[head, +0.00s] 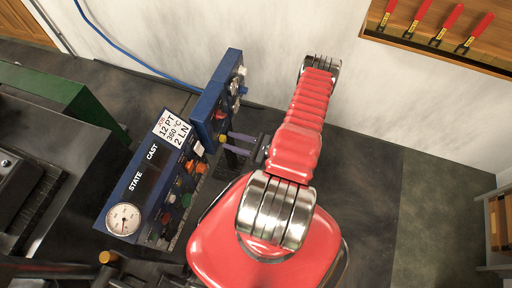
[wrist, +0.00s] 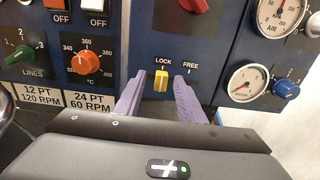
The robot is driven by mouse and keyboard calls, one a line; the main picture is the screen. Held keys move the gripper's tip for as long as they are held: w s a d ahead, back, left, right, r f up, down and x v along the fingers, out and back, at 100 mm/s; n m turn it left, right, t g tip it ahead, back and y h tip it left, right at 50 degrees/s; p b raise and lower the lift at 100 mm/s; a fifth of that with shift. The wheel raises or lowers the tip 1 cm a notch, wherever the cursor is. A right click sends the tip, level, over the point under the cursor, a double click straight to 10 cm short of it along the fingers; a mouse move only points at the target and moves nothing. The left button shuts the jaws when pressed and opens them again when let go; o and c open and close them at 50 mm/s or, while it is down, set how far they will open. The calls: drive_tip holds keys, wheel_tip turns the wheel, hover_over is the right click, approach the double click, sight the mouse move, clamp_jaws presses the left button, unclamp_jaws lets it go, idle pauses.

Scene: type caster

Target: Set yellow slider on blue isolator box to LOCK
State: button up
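The yellow slider (wrist: 161,78) sits directly below the LOCK label on the blue isolator box (wrist: 215,62), with the FREE label to its right. In the head view the slider (head: 222,138) is a small yellow spot at the lower end of the blue box (head: 228,75). My gripper (wrist: 157,88) has two purple fingers, one either side of the slider, with gaps showing between them and it. The fingers are open and hold nothing. The right finger hides the panel below FREE. In the head view my gripper (head: 229,142) is close to the box face.
An orange dial (wrist: 92,54), a green LINES knob (wrist: 20,54) and rocker switches are on the left panel. A red knob (wrist: 194,4) is above the slider. Gauges (wrist: 247,83) and a blue knob (wrist: 287,89) are to the right.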

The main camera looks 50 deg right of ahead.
drive_tip(key=v, duration=1.1)
drive_tip(key=shift+s, duration=0.1)
idle(0.6)
